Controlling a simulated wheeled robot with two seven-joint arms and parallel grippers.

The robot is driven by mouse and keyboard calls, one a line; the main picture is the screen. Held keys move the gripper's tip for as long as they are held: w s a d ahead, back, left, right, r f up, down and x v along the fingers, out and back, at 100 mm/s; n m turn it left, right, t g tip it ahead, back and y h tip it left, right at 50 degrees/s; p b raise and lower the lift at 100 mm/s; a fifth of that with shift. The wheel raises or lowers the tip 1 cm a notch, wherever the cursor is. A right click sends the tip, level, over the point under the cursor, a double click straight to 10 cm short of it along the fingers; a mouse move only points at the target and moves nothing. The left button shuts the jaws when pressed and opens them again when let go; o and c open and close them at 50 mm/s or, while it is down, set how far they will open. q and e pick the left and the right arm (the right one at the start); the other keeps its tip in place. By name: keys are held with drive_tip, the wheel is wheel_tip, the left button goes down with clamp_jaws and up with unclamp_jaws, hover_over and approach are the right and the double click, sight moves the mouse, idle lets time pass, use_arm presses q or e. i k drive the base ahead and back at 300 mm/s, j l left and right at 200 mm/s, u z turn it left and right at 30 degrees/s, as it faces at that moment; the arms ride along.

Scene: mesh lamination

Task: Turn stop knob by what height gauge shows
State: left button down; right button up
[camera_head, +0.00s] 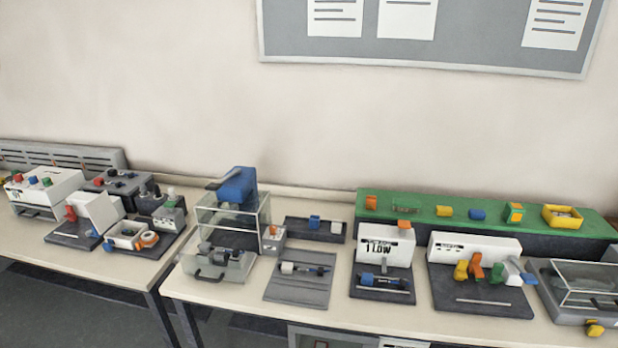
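Neither of my grippers shows in the head view. A white box (384,254) on the right table bears dark characters that look like "LOW" with a mark before them; smaller print above is unreadable. An orange piece sits on its top edge. In front of it, a dark plate (383,294) carries a dark horizontal cylinder with a blue knob-like end (367,279). I cannot tell for sure which piece is the height gauge or the stop knob. A second white box (474,244) with small dark print stands to its right, with yellow and orange levers (475,265) in front.
A clear-walled press with a blue head (238,188) stands at the right table's left end. A green shelf (423,207) with small coloured parts runs along the back. The left table (95,265) holds more devices. A gap separates the tables.

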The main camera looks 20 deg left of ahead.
sight(273, 228)
drive_tip(key=u, duration=1.25)
